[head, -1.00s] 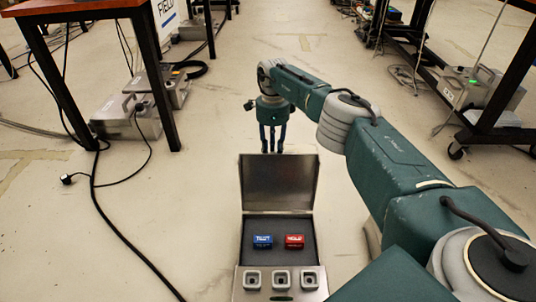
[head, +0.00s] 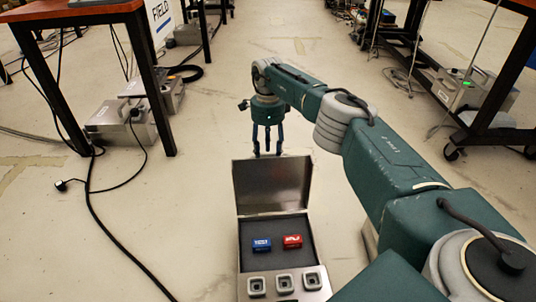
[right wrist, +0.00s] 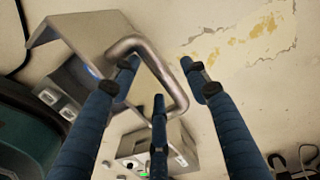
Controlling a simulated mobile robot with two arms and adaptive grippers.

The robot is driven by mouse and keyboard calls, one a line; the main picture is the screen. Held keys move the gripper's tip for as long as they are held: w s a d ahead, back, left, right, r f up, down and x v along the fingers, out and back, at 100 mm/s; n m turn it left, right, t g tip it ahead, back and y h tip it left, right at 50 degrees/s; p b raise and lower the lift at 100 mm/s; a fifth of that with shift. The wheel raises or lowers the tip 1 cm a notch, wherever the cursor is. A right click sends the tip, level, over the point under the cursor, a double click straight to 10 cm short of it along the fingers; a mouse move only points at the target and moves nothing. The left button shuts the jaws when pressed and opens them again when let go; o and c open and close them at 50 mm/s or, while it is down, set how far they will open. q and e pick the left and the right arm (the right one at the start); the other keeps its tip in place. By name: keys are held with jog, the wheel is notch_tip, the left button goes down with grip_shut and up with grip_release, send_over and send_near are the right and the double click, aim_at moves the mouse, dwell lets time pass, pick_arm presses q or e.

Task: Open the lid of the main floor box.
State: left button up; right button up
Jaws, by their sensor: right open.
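The main floor box (head: 243,262) is a metal case on the floor, low in the head view. Its lid (head: 272,187) stands raised at the back, with the dark inside showing. My right gripper (head: 267,152) points down just beyond the lid's top edge. In the right wrist view, its fingers (right wrist: 160,85) are apart around a bent metal bar (right wrist: 172,75), with no grip visible. The lid (right wrist: 75,35) shows left of them. My left gripper is out of view.
Tables stand at left (head: 150,85) and right (head: 500,100), with equipment cases (head: 120,122) beneath. A black cable (head: 88,200) runs along the floor at left. Floor around the box is clear. A grey case with a green light (right wrist: 160,150) shows in the right wrist view.

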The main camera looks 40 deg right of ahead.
notch_tip(320, 180, up, 11)
jog(key=shift+w+d+f, duration=0.2)
jog(key=shift+w, duration=0.1)
jog(key=shift+s+f, duration=0.1)
dwell(0.4)
